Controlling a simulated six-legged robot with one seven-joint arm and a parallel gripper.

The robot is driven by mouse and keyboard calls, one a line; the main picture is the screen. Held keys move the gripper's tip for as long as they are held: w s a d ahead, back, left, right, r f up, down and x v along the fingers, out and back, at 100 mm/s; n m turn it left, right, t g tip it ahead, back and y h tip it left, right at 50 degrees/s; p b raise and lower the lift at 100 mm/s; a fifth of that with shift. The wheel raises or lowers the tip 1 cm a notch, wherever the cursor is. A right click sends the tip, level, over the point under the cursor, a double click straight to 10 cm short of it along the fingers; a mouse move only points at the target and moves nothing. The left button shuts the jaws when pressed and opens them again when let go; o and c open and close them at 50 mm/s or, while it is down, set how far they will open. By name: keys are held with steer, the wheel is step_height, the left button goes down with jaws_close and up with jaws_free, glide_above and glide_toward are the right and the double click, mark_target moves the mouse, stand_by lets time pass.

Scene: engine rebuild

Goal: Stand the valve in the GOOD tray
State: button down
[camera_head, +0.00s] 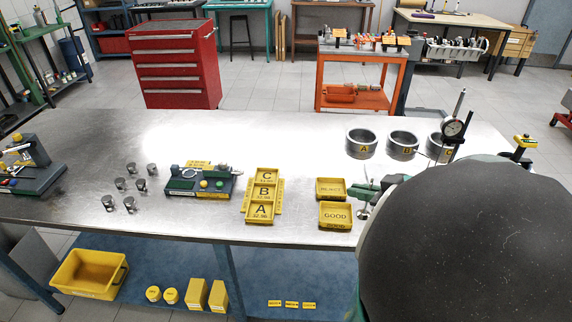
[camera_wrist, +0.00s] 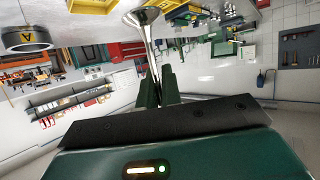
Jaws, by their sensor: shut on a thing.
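The valve (camera_wrist: 147,32) is a shiny silver stem with a flared disc head. In the wrist view my gripper (camera_wrist: 159,80) is shut on its stem, with the head out beyond the fingertips. In the head view my green gripper (camera_head: 367,191) is just right of the trays, and the valve (camera_head: 363,212) hangs roughly upright, head down, beside the right edge of the GOOD tray. The yellow GOOD tray (camera_head: 335,224) looks empty. I cannot tell how high the valve head is above the bench. My dark arm hides the bench's right front.
The yellow REJECT tray (camera_head: 331,189) sits behind the GOOD tray. A yellow A/B/C tray (camera_head: 263,194), a green gauge fixture (camera_head: 199,182) and several small metal parts (camera_head: 120,184) stand left. Metal rings (camera_head: 361,144) and a dial gauge (camera_head: 453,128) stand behind my gripper.

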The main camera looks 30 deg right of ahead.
steer(key=w+f, duration=0.2)
steer(key=w, duration=0.1)
steer(key=w+d+f, duration=0.1)
steer(key=w+f, duration=0.2)
steer(key=w, duration=0.1)
steer(key=w+f, duration=0.3)
steer(key=shift+w+d+f, duration=0.2)
steer(key=shift+d+f, duration=0.05)
steer(key=shift+d, duration=0.05)
steer(key=shift+f, duration=1.5)
steer(key=shift+f, duration=0.1)
steer(key=c, duration=1.6)
jaws_free()
steer(key=shift+d, duration=0.1)
